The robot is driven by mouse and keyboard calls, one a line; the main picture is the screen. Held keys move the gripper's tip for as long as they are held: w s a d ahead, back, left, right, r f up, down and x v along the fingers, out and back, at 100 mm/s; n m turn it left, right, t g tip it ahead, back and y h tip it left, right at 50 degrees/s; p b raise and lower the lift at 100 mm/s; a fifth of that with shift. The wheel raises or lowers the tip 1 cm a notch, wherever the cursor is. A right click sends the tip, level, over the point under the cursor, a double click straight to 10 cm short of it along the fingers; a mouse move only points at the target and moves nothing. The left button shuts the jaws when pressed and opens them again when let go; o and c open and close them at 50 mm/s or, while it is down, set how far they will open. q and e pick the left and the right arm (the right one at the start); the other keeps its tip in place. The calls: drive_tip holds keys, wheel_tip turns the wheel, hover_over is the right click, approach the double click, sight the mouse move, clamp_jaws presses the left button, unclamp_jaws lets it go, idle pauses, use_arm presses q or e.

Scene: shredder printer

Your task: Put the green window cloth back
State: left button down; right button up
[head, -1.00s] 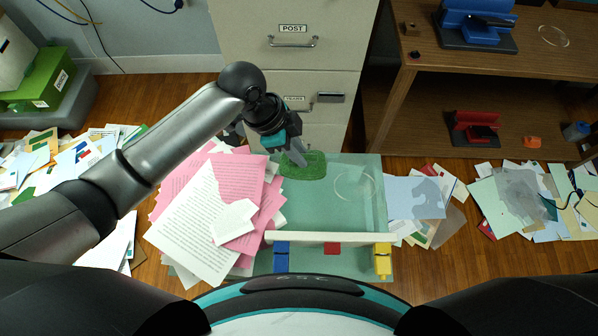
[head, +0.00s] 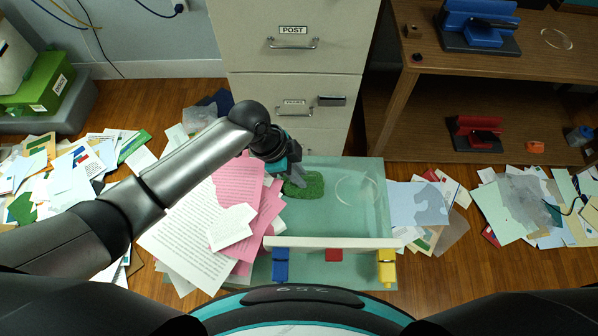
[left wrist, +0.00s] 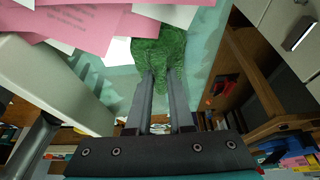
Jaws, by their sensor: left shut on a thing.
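The green window cloth (head: 310,190) is crumpled and shows over the left half of the pale green glassy tabletop (head: 345,222). My left gripper (head: 299,181) is shut on it from the far side. In the left wrist view the cloth (left wrist: 165,48) is pinched between the tips of the two long dark fingers (left wrist: 160,75). I cannot tell whether its underside touches the tabletop. My right gripper is in neither view.
Pink and white papers (head: 228,205) pile over the tabletop's left side. A faint round outline (head: 357,191) lies to the cloth's right. A pale bar (head: 325,242) with coloured clips lines the near edge. A filing cabinet (head: 295,70) stands behind, and a wooden shelf (head: 390,95) at right.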

use_arm(q)
drive_tip(key=c, duration=0.8)
unclamp_jaws()
drive_tip(key=shift+a+r, duration=0.15)
drive_tip(key=shift+r, duration=0.3)
drive_tip(key=p+v, duration=0.3)
drive_tip(key=v, duration=0.8)
drive_tip(key=shift+r, duration=0.2)
